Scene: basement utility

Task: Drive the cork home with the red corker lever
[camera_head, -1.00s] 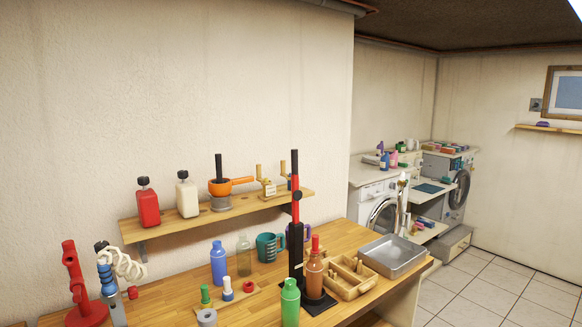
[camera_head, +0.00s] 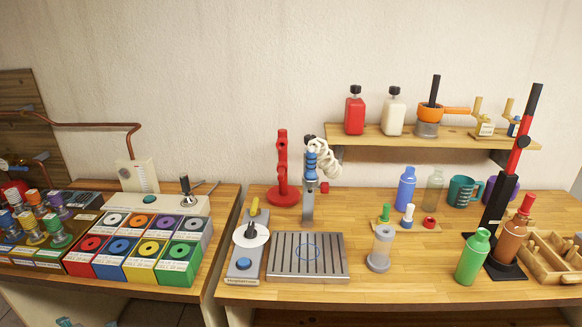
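The corker stands at the right of the workbench, with a black upright column (camera_head: 495,208) on a black base plate. Its red lever (camera_head: 519,152) with a black end points up above the column. A brown bottle (camera_head: 511,240) stands on the base in front of the column, with a red piece (camera_head: 526,205) upright at its mouth. I cannot tell how deep any cork sits in the neck.
A green bottle (camera_head: 473,257) stands close left of the corker, and a wooden divided tray (camera_head: 547,268) stands right. Blue (camera_head: 406,188) and clear (camera_head: 434,190) bottles and a teal mug (camera_head: 463,191) stand behind. A shelf (camera_head: 385,136) hangs above. A grooved metal plate (camera_head: 280,268) lies left.

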